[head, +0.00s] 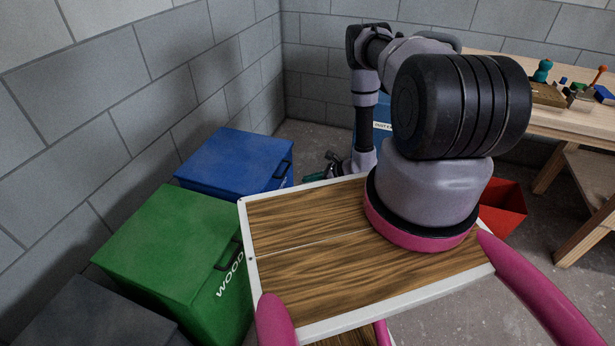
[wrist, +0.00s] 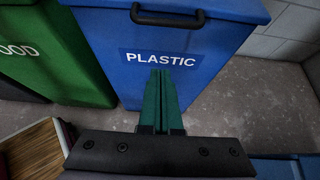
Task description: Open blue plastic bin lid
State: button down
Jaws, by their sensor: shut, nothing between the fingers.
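The blue plastic bin (head: 238,165) stands against the left wall in the head view, its lid closed. In the wrist view the bin's front (wrist: 190,70) carries a white PLASTIC label (wrist: 160,58), and a black handle (wrist: 167,18) sits on the front edge of the lid above it. My gripper (wrist: 161,75) is shut and empty, its green fingers together, pointing at the bin front below the handle. The fingertips overlap the label's lower edge in the picture; whether they touch the bin I cannot tell. In the head view my gripper (head: 318,176) is right of the bin, partly hidden.
A green wood bin (head: 165,240) stands next to the blue one, with a dark bin (head: 85,315) nearer. Another blue bin (head: 382,137) shows behind my arm. A red bin (head: 503,208) and a workbench (head: 560,125) with small items are at right.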

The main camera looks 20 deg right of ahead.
jog(key=w+a, duration=0.4)
jog(key=a, duration=0.1)
jog(key=shift+w+a, duration=0.15)
jog(key=shift+a, duration=0.25)
jog(key=shift+r, duration=0.15)
